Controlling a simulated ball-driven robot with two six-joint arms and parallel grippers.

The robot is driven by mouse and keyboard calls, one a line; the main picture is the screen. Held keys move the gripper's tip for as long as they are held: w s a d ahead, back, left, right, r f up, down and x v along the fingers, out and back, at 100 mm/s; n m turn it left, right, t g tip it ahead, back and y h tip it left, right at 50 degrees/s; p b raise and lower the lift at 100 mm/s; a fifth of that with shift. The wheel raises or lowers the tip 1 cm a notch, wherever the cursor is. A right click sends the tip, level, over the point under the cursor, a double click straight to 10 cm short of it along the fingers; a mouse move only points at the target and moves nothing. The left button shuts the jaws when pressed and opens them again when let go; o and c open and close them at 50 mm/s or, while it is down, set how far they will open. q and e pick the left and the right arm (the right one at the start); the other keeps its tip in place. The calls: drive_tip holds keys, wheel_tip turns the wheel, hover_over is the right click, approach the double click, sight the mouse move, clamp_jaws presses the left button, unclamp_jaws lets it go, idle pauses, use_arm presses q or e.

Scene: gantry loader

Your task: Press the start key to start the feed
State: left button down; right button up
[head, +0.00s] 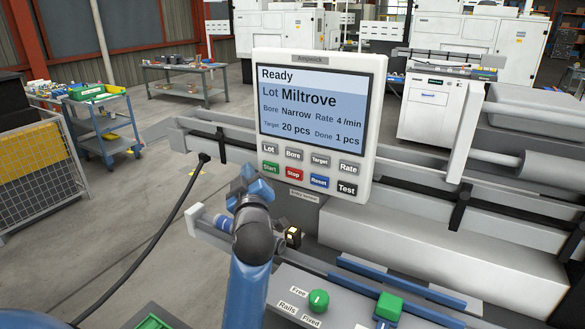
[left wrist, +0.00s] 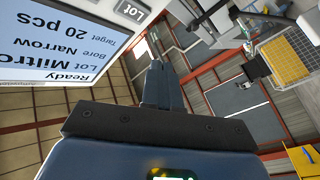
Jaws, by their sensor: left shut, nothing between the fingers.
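The control panel (head: 377,120) stands upright, its screen reading Ready, Lot Miltrove, Bore Narrow, Rate 4 /min, Target 20 pcs, Done 1 pcs. The green start key (head: 271,168) is at the left of the bottom key row, beside the red Stop key (head: 294,174). My left gripper (head: 250,175) is shut and empty, just below and left of the start key in the picture; I cannot tell if it touches the panel. In the left wrist view the shut fingers (left wrist: 156,85) show beside the tilted panel, with the Lot key (left wrist: 131,10) visible and the start key out of sight. My right gripper is not in view.
Blue Reset (head: 319,181) and dark Test (head: 347,188) keys continue the bottom row. Below are a green Rails knob (head: 318,300) and a green block-like part (head: 388,306). Grey loader rails run behind the panel. A wire cage (head: 45,180) and blue cart (head: 105,125) stand left.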

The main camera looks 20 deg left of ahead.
sight(270, 167)
use_arm(q)
drive_tip(key=shift+s+a+f+n+g, duration=0.2)
drive_tip(key=shift+f+n+g, duration=0.35)
drive_tip(key=shift+f+n, duration=0.2)
drive_tip(key=shift+s+a+f+n+g, duration=0.1)
drive_tip(key=shift+a+f+n+g, duration=0.05)
drive_tip(key=shift+f+n+g, duration=0.45)
drive_tip(key=shift+s+a+f+n+g, duration=0.1)
drive_tip(key=shift+a+f+n+g, duration=0.1)
drive_tip(key=shift+f+n+g, duration=0.45)
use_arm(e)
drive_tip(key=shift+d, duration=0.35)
use_arm(q)
drive_tip(key=shift+w+f, duration=0.15)
drive_tip(key=shift+f, duration=0.1)
drive_tip(key=w+b, duration=0.1)
drive_tip(key=w, duration=0.7)
drive_tip(key=shift+w+d+b, duration=0.2)
drive_tip(key=shift+d+b, duration=0.05)
drive_tip(key=shift+b, duration=0.1)
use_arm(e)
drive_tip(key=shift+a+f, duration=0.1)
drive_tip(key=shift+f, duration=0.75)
